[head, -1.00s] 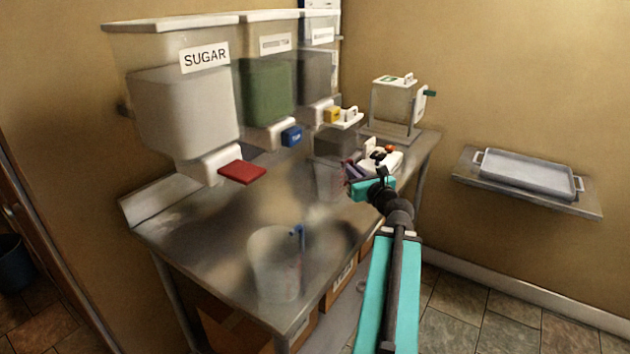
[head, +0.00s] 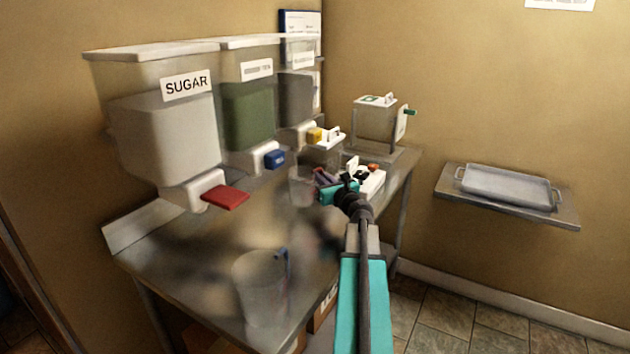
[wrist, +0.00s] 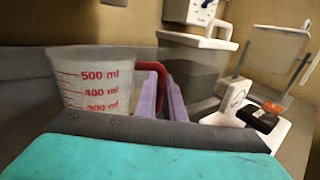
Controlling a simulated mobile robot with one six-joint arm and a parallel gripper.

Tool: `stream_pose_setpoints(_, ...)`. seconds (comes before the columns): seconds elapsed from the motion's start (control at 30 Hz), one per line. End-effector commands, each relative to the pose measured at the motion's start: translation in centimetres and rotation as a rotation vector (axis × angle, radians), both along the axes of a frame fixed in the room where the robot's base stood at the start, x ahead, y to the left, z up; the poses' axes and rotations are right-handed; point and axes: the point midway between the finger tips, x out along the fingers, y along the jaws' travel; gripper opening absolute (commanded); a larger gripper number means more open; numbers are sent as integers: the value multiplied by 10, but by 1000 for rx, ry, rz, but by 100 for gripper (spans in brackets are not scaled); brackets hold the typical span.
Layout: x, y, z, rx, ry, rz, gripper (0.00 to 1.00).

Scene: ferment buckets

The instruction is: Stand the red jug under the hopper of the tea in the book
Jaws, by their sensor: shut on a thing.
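The red jug (wrist: 92,80) is a clear measuring jug with red markings and a red handle (wrist: 152,85). It is upright at the left of the wrist view. My gripper (wrist: 168,100) is shut on its handle with purple fingers. In the head view the jug (head: 302,186) is faint beside my gripper (head: 323,178), over the bench's far part; I cannot tell if its base touches. Three hoppers stand along the wall: SUGAR (head: 165,135) with a red lever, a green-filled one (head: 248,112) with a blue lever, a grey-filled one (head: 297,98) with a yellow lever. The latter two labels are unreadable.
A clear jug with a blue handle (head: 260,285) stands at the bench's (head: 165,255) front. A white-lidded container (head: 326,150), a white item with small black and orange parts (head: 370,183) and a clear dispenser (head: 378,122) crowd the far end. A tray (head: 508,185) lies on a right-hand shelf.

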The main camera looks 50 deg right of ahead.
Motion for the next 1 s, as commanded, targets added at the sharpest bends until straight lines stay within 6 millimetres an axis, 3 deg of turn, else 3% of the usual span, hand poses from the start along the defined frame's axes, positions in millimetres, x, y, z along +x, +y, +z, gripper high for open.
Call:
stream_pose_setpoints(0.4, 43, -19, -4, 1, 0, 1, 0)
stream_pose_setpoints(0.87, 47, -20, -6, 1, 0, 1, 0)
stream_pose_setpoints(1.0, 47, -20, -14, 2, 0, 2, 0)
